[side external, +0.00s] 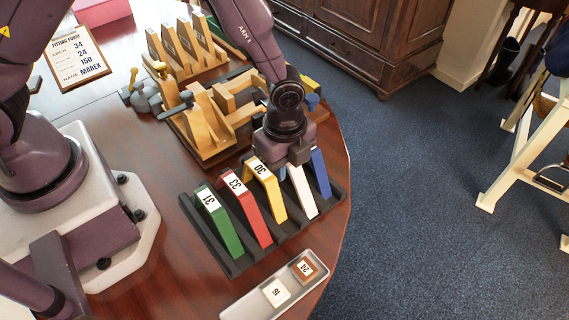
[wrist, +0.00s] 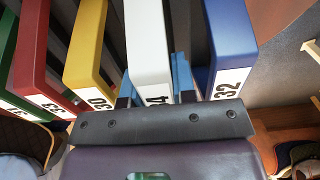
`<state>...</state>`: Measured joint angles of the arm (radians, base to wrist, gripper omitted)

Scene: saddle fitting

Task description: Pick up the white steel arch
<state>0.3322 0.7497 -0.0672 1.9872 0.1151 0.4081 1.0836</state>
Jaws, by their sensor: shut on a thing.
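The white steel arch (side external: 301,191) stands in the dark rack, between the yellow arch (side external: 268,186) and the blue arch (side external: 320,172). In the wrist view the white arch (wrist: 147,45) runs up from between my fingers, and its label is partly hidden, with a "4" showing. My gripper (side external: 297,160) is over the top end of the white arch. In the wrist view my gripper (wrist: 155,88) has one finger on each side of the white arch and is shut on it. The arch still sits in the rack.
The rack (side external: 234,266) also holds a green arch (side external: 219,222) and a red arch (side external: 247,208). The blue arch is close beside my right finger. A grey tray (side external: 250,305) with two tiles lies in front. A wooden fixture (side external: 205,125) stands behind, near the table's edge.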

